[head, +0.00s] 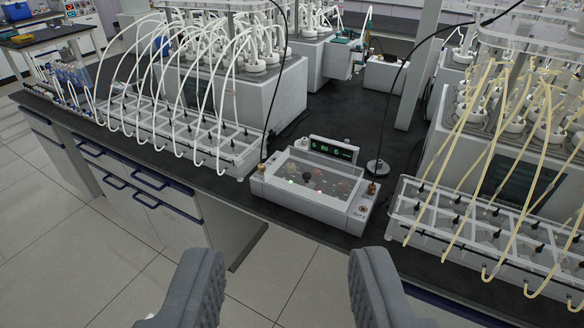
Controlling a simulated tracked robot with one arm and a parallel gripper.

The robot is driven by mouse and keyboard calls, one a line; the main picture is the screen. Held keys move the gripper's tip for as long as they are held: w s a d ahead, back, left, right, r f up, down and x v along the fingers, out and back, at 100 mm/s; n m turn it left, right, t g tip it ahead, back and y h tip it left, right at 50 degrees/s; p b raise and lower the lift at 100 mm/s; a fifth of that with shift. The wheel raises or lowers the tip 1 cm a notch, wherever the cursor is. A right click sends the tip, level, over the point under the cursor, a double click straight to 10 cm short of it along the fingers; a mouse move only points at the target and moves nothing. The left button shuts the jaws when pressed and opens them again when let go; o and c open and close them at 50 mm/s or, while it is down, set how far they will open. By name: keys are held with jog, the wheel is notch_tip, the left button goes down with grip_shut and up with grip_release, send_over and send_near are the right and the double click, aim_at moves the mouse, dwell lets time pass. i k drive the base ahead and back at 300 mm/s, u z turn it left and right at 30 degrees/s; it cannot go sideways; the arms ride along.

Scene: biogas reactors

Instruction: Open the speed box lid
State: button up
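The speed box (338,219) is a white box near the front edge of the dark bench, in the middle of the head view. Its clear lid (312,177) lies flat over the top and looks shut. Green and red lights and a dark knob show through it. A small display with green characters (333,149) stands at the box's back edge. My gripper (280,285) is open and empty, its two grey ridged fingers wide apart at the bottom of the view. It is in front of the box and apart from it.
A rack with white tubes (200,135) stands left of the box, and a rack with yellowish tubes (480,230) stands right. Black cables rise behind the box near a round metal base (377,167). Drawers with blue handles (135,180) are below the bench (340,110). The tiled floor in front is clear.

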aim_at(330, 202)
jog(key=u, duration=0.2)
jog(key=i, duration=1.75)
jog(key=z, duration=0.6)
